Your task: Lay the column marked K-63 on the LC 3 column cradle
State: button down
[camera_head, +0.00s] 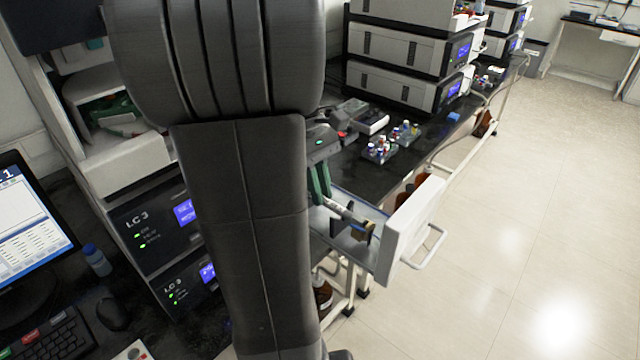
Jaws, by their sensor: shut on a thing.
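My gripper (321,188), with green fingers, reaches down over the open drawer (383,262) just right of my dark arm. It is shut on a slim metal column (348,215), which lies slantwise in or just above the drawer. The column's near-right end is by a dark and brass-coloured block, and its other end is hidden by the fingers. The mark on the column is too small to read. The LC 3 stack (150,238) stands at the left, with LC 3 lettering on two dark units. I cannot make out its column cradle; my arm hides part of that side.
The drawer's white front (413,228) and handle stick out over the aisle. Vial racks (380,150) and more instrument stacks (405,55) stand on the black bench. A monitor (30,235), a bottle (97,259) and a mouse (112,313) are at the left. The floor at right is clear.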

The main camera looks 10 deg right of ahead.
dwell(0.3)
jog(key=c, duration=1.3)
grip_release()
jog(key=shift+c, duration=0.2)
jog(key=v, duration=0.7)
jog(key=shift+w+r+p, duration=0.15)
jog(key=shift+r+p, duration=0.05)
jog(key=shift+p, duration=0.1)
jog(key=shift+f, duration=0.1)
